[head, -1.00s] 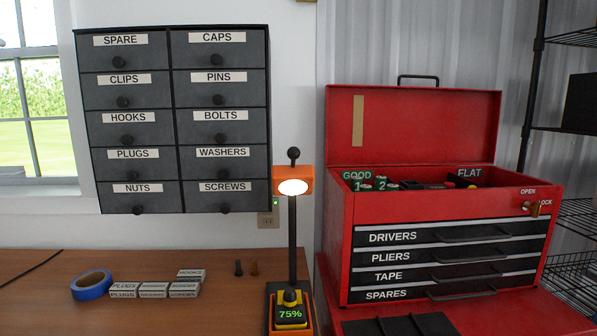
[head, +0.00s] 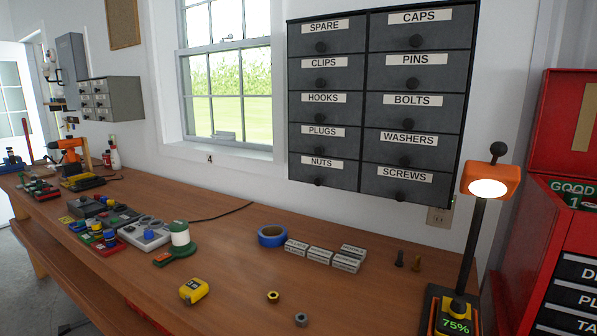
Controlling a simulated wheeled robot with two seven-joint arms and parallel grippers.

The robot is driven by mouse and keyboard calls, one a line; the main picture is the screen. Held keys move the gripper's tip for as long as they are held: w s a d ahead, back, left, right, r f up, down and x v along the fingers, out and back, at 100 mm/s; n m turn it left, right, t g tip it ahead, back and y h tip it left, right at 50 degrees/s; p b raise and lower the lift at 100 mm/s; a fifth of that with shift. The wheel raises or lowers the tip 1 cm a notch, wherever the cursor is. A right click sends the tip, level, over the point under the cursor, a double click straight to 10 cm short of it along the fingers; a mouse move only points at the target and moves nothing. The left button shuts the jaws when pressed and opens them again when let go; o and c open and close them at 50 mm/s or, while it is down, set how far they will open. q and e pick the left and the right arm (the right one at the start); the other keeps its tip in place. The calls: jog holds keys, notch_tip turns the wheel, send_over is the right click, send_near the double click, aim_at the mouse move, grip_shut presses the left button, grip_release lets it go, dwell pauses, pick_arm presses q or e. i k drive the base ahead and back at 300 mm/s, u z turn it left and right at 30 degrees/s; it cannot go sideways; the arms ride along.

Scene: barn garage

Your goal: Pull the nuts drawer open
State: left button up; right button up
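The nuts drawer (head: 324,171) is the bottom drawer in the left column of the dark grey wall cabinet (head: 363,104). It carries a white NUTS label and a round black knob (head: 320,182) at its lower edge. Its front looks flush with the drawers above it. The plugs drawer (head: 323,141) is directly above it and the screws drawer (head: 404,187) is to its right. Neither of my grippers shows in the head view.
Below the cabinet, the wooden bench (head: 235,260) holds blue tape (head: 272,236), small labelled boxes (head: 320,255), a yellow tape measure (head: 194,291) and two loose nuts. An orange lamp (head: 490,182) stands right of the cabinet, near the red tool chest (head: 570,240).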

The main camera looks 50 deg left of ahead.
aim_at(318, 170)
jog(key=u, duration=1.4)
